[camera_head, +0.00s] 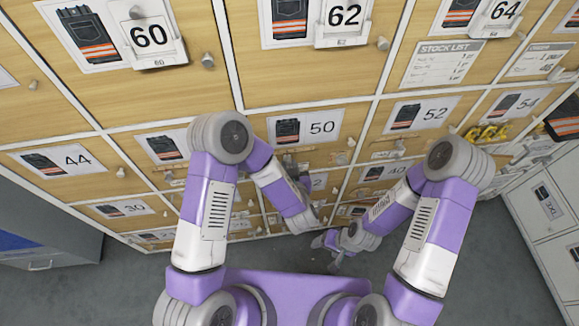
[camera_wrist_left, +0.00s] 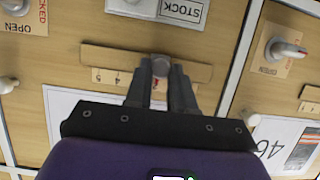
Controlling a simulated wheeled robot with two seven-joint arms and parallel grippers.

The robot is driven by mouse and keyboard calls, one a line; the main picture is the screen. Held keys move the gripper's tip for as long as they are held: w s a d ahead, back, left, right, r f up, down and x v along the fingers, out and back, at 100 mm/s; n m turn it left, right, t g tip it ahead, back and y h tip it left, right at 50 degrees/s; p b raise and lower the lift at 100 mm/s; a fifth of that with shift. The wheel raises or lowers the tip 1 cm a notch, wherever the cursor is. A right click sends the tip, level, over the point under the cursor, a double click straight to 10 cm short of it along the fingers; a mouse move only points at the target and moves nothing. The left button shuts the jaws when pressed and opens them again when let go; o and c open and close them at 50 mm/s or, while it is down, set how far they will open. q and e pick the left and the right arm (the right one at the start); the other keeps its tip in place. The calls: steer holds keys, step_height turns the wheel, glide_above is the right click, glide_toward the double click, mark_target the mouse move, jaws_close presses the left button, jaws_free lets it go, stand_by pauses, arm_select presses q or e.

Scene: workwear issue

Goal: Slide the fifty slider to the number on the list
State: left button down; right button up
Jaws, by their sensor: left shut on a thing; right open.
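The fifty label (camera_head: 304,127) is on a cabinet front in the head view. My left gripper (camera_head: 303,183) is below it, partly hidden by my forearm. In the left wrist view, upside down, my left gripper (camera_wrist_left: 161,80) is shut on a round grey slider knob (camera_wrist_left: 161,64) on a wooden strip (camera_wrist_left: 105,57). The figures 5 and 4 show on a number scale (camera_wrist_left: 108,77) left of the fingers; the fingers hide others. The stock list (camera_head: 442,63) hangs at upper right, its lines too small to read surely. My right gripper (camera_head: 328,243) is open and empty, low and apart from the cabinet.
White cabinets (camera_head: 545,210) stand at right. Grey floor (camera_head: 120,285) is clear.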

arm_select(q)
steer(key=shift+w+d, duration=0.15)
steer(key=shift+d, duration=0.55)
steer(key=shift+w+d, duration=0.15)
steer(key=shift+d, duration=0.5)
steer(key=shift+a, duration=0.1)
steer(key=c, duration=1)
jaws_free()
steer(key=shift+o, duration=0.2)
steer(key=v, duration=0.7)
steer(key=shift+s+p, duration=0.3)
